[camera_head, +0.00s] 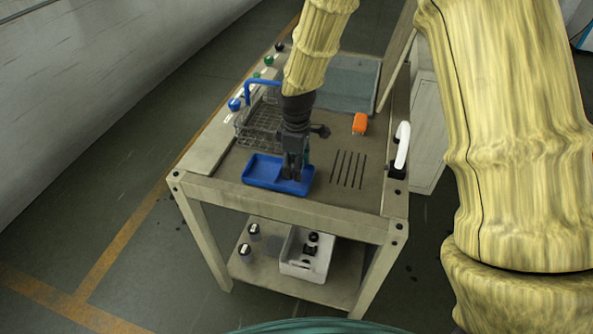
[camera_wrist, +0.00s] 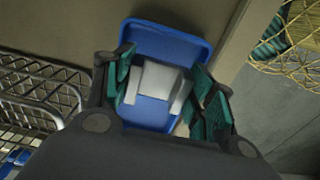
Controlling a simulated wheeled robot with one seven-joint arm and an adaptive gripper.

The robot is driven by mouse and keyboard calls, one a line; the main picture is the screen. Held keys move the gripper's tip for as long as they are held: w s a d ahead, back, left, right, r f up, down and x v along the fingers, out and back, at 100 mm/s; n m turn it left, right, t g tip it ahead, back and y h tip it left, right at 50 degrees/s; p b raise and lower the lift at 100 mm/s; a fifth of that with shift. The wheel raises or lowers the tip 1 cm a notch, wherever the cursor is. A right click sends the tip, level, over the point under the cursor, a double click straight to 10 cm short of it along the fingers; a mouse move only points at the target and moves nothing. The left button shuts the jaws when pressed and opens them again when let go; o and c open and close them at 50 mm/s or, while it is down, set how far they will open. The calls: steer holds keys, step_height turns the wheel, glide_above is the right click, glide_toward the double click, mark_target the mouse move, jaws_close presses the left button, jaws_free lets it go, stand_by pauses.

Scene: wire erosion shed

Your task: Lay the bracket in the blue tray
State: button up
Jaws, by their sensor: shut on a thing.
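The blue tray (camera_head: 262,172) lies on the table top near its front edge in the head view. My gripper (camera_head: 294,172) points down at the right end of the tray. In the wrist view, my gripper (camera_wrist: 163,92) is shut on a grey bracket (camera_wrist: 158,82), with its teal finger pads on either side of it. The blue tray (camera_wrist: 170,42) shows behind and below the bracket. I cannot tell whether the bracket touches the tray floor. In the head view the fingers hide the bracket.
A wire basket (camera_head: 258,124) with a blue handle stands behind the tray; it also shows in the wrist view (camera_wrist: 38,88). An orange object (camera_head: 360,123) and a slotted area (camera_head: 348,169) are to the right. A white bin (camera_head: 303,266) sits on the lower shelf.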

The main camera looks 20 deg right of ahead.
steer(key=shift+f+p, duration=0.5)
steer(key=shift+f, duration=1.05)
steer(key=o, duration=1.2)
steer(key=shift+f, duration=0.15)
step_height(320, 180, up, 12)
steer(key=b, duration=0.2)
steer(key=shift+b, duration=0.4)
steer(key=shift+r, duration=0.2)
